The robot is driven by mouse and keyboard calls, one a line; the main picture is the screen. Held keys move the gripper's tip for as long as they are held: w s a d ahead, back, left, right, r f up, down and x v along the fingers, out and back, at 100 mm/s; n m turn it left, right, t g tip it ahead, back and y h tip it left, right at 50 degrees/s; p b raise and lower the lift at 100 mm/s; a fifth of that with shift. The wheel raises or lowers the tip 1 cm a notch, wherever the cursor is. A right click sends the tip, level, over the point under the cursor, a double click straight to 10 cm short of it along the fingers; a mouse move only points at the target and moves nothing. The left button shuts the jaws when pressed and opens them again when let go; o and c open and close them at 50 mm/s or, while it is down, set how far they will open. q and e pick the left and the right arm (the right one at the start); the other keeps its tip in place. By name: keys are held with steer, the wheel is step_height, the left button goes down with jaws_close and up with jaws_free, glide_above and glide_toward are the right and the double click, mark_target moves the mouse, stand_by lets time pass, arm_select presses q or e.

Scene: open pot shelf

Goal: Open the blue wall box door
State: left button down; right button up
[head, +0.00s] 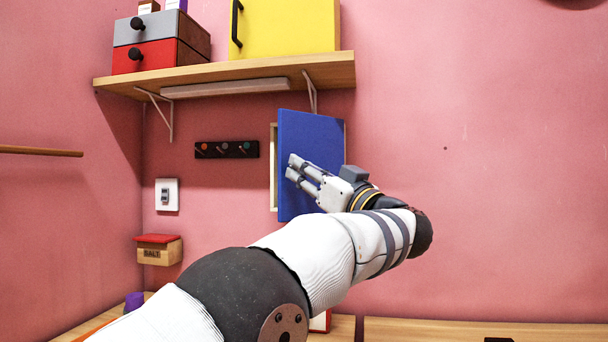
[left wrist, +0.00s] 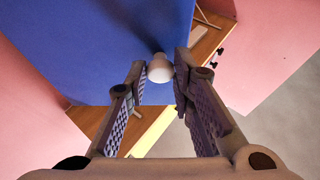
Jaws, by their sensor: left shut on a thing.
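The blue door (head: 310,135) of the wall box is below the shelf in the head view. Its left edge stands out from the wall, so it is partly open, and a strip of the cream box frame (head: 273,170) shows beside that edge. My left gripper (head: 291,167) is in front of the door, its fingers pointing left. In the left wrist view, the blue door (left wrist: 100,40) fills the top, and a pale round knob (left wrist: 160,69) sits on it between my fingertips. My left gripper is shut on this knob. The box's inside is mostly hidden. My right gripper is not in view.
A wooden shelf (head: 225,77) above carries a yellow cabinet (head: 290,28) and a grey-and-red drawer box (head: 160,45). A hook rack (head: 227,149), a switch (head: 167,194) and a salt box (head: 158,250) are left on the wall. The pink wall (head: 480,200) right of the door is clear.

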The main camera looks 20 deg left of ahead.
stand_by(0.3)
arm_select(q)
steer(key=c, duration=1.4)
jaws_free()
steer(key=v, duration=0.7)
steer(key=shift+s+d, duration=0.2)
steer(key=shift+f, duration=0.1)
